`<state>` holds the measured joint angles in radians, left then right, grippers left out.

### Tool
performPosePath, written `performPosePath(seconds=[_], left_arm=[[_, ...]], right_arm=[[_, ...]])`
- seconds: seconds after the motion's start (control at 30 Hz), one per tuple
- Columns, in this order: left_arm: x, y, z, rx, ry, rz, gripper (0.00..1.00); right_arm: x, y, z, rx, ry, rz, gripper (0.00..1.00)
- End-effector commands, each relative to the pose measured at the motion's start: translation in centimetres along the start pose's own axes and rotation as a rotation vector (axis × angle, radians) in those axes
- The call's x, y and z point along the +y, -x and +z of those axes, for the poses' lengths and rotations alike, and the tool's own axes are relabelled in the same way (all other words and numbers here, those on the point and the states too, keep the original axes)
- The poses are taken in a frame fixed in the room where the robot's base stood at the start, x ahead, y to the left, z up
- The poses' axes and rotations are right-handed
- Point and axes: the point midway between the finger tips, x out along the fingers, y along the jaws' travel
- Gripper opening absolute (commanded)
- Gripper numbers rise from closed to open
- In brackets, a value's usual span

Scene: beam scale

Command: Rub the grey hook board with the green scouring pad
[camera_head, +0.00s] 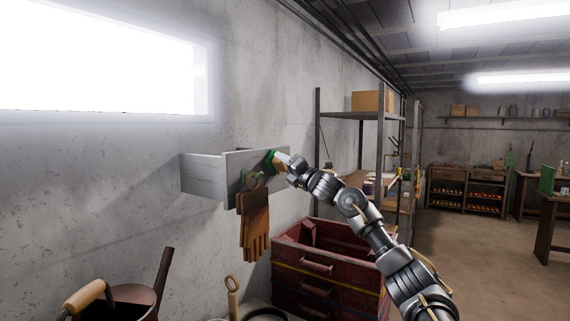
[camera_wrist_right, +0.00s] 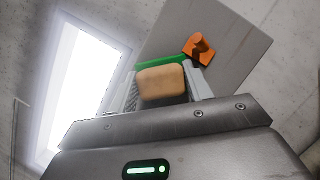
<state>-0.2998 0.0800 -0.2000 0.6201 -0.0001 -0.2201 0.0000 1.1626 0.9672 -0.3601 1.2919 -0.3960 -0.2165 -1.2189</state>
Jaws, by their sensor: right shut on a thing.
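The grey hook board (camera_head: 234,163) is fixed to the concrete wall left of centre; it also shows as a tilted grey panel in the right wrist view (camera_wrist_right: 232,58). My right gripper (camera_head: 278,158) is at the board's right end, shut on the green scouring pad (camera_head: 270,163). In the right wrist view a tan block (camera_wrist_right: 162,83) sits between the fingers, with the pad's green edge on its far side, towards the board. The pad is at the board's face; I cannot tell whether they touch. My left gripper is not in view.
Brown gloves (camera_head: 255,225) hang from the board just below my right gripper. An orange hook (camera_wrist_right: 200,47) sticks out beside the pad. A red tool chest (camera_head: 330,262) stands below, and a brown bucket (camera_head: 118,302) is at lower left. A metal shelf (camera_head: 352,115) stands behind.

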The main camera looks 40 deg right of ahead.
Motion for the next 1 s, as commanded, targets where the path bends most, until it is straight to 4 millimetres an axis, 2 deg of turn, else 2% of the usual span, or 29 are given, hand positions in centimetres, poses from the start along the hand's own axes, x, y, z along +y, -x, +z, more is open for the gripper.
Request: performPosePath(seconds=[0.17, 0.5, 0.87, 1.0], left_arm=[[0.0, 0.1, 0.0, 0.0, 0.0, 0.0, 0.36], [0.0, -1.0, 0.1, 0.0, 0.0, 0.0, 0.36], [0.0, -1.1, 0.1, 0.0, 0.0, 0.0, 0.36], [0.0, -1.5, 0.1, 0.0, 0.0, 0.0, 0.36]], right_arm=[[0.2, -0.1, -0.3, 0.001, 0.0, 0.001, 0.32], [2.1, 0.9, -2.4, 0.003, 0.001, 0.003, 0.32], [2.7, 1.1, -2.9, 0.004, -0.001, 0.002, 0.32], [3.4, 1.5, -3.8, 0.004, 0.001, 0.004, 0.32]])
